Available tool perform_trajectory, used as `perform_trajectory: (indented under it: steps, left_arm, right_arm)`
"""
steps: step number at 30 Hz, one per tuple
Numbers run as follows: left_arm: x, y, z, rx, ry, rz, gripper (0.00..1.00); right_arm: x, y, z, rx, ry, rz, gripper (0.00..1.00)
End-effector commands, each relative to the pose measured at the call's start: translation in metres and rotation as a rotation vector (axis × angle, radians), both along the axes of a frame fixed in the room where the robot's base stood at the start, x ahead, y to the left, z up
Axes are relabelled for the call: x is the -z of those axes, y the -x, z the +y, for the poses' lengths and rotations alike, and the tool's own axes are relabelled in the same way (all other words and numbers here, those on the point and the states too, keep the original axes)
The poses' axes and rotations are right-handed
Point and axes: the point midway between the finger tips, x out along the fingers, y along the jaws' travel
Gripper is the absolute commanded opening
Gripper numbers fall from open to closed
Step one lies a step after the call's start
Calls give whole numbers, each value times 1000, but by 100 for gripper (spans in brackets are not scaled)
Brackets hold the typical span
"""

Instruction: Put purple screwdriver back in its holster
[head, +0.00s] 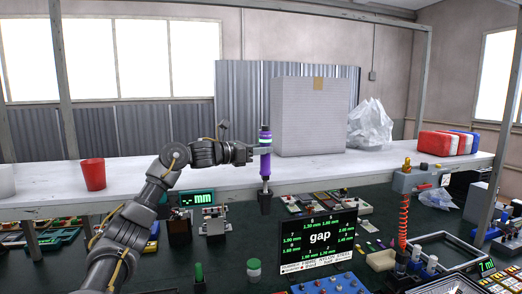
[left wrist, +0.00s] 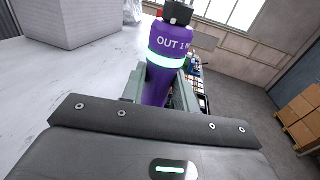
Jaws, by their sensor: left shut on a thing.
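The purple screwdriver (head: 265,140) stands upright in the head view, with a light band around it and a thin dark shaft below. My left gripper (head: 258,151) is shut on its body from the left. In the left wrist view the purple screwdriver (left wrist: 165,65) is between the fingers, with a glowing green-white band and part of some white lettering showing. A dark block (head: 265,203) is at the lower end of the shaft; I cannot tell whether it is the holster or part of the tool. My right gripper is not in view.
A white shelf (head: 225,175) crosses behind, with a red cup (head: 93,174), a large grey box (head: 310,115) and a clear plastic bag (head: 370,125). On the dark bench are a "gap" display (head: 320,237), small fixtures (head: 214,221) and an orange coiled hose (head: 403,220).

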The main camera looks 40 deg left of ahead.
Motion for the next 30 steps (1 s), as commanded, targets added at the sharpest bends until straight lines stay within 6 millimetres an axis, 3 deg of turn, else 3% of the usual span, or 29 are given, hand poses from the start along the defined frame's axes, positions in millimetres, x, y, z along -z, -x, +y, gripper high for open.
perform_trajectory:
  steps: [30]
  left_arm:
    - [24, 0, 0, 0, 1, -3, 0]
  right_arm:
    - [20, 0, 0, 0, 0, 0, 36]
